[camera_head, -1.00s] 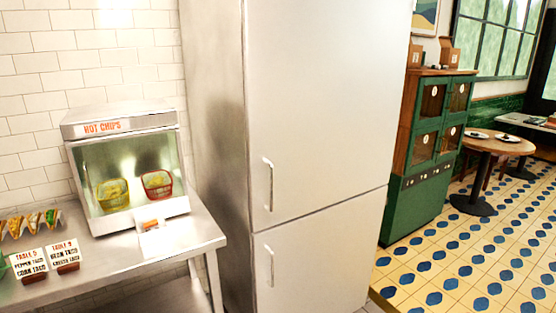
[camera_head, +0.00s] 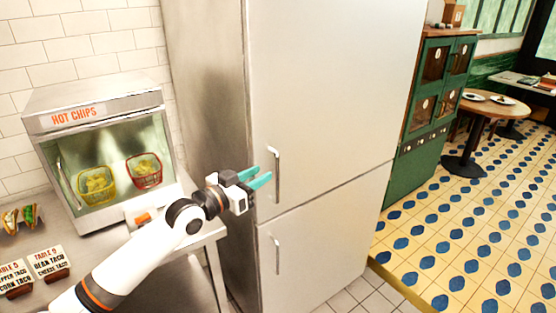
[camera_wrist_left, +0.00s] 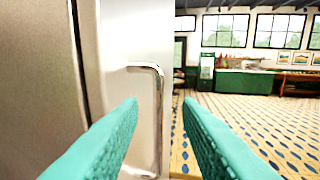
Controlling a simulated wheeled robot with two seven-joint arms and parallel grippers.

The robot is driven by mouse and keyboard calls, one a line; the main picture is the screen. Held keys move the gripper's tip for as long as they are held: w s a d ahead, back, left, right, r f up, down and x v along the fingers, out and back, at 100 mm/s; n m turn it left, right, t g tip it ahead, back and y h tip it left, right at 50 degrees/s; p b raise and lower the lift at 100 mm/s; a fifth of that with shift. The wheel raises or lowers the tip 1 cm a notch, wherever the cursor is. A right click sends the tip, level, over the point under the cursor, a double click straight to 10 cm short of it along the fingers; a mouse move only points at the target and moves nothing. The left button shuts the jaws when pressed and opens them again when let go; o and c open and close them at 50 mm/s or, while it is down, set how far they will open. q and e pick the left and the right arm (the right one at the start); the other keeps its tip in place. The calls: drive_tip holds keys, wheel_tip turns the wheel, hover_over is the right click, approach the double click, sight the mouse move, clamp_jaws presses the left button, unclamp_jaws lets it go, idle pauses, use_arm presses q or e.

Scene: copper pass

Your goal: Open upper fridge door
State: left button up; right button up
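The upper fridge door (camera_head: 335,90) is tall, pale and shut, with a vertical metal handle (camera_head: 274,175) near its lower left edge. My left gripper (camera_head: 262,178) is at the left of this handle, with its two teal fingers apart and nothing held. In the left wrist view the handle (camera_wrist_left: 160,115) shows ahead, between the two open fingers (camera_wrist_left: 160,105) as seen from the wrist. I cannot tell whether any finger touches it. The lower fridge door (camera_head: 325,235) is shut and has its own handle. My right gripper is not in view.
A hot chips warmer (camera_head: 105,150) with two baskets stands on the steel counter (camera_head: 165,265) at the left, close to my left arm. Taco signs (camera_head: 48,262) stand in front. A green cabinet (camera_head: 425,125) is right of the fridge. The tiled floor (camera_head: 470,240) at right is open.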

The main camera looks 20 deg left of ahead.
sight(276, 165)
use_arm(q)
drive_tip(key=p+x, duration=0.1)
drive_tip(key=x, duration=0.6)
drive_tip(key=shift+w+f, duration=0.1)
drive_tip(key=shift+w, duration=0.25)
clamp_jaws()
